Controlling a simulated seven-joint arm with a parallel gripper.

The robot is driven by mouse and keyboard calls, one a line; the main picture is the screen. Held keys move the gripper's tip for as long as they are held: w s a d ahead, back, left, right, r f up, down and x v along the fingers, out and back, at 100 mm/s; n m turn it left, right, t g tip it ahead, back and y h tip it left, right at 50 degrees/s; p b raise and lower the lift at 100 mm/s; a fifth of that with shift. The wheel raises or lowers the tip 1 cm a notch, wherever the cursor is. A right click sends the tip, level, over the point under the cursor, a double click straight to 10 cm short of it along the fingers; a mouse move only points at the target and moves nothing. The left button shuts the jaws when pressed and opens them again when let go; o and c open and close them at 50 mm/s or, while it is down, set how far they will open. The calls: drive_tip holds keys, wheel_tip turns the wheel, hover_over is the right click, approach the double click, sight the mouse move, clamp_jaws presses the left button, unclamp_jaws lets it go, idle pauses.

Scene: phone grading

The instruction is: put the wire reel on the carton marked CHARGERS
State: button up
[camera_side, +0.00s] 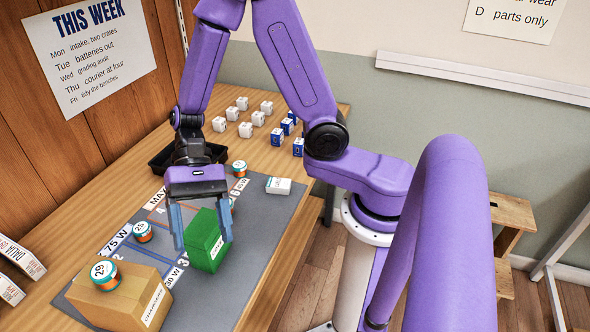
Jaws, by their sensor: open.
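The brown carton (120,306) stands at the near left of the grey mat. The label on its right side appears to read CHARGERS. An orange, teal and white reel (104,274) marked 29 sits on its top. A similar reel (142,232) is on the mat behind the carton, and another (239,168) is at the mat's far end. A further one is mostly hidden behind the right finger. My gripper (203,244) is open and points down, with its fingers at either side of the green box (205,250). I cannot tell whether they touch it.
The grey mat (258,228) has printed wattage labels. A small white box (279,185) lies at its right edge. A black tray (160,163) is behind my gripper. Several white and blue boxes stand farther back. White cartons (22,259) are at the left edge.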

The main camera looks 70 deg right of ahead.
drive_tip(key=s+d+r+n+t+h, duration=0.2)
drive_tip(key=s+d+n+t+h, duration=0.1)
drive_tip(key=d+n, duration=0.4)
drive_tip(key=s+d+r+n+t+h, duration=0.1)
drive_tip(key=s+d+n+t+h, duration=0.2)
drive_tip(key=n, duration=0.9)
drive_tip(key=s+d+h, duration=0.2)
drive_tip(key=s+d, duration=0.2)
drive_tip(key=d, duration=0.1)
drive_tip(key=shift+s+d+r, duration=0.15)
drive_tip(key=shift+s+r, duration=0.25)
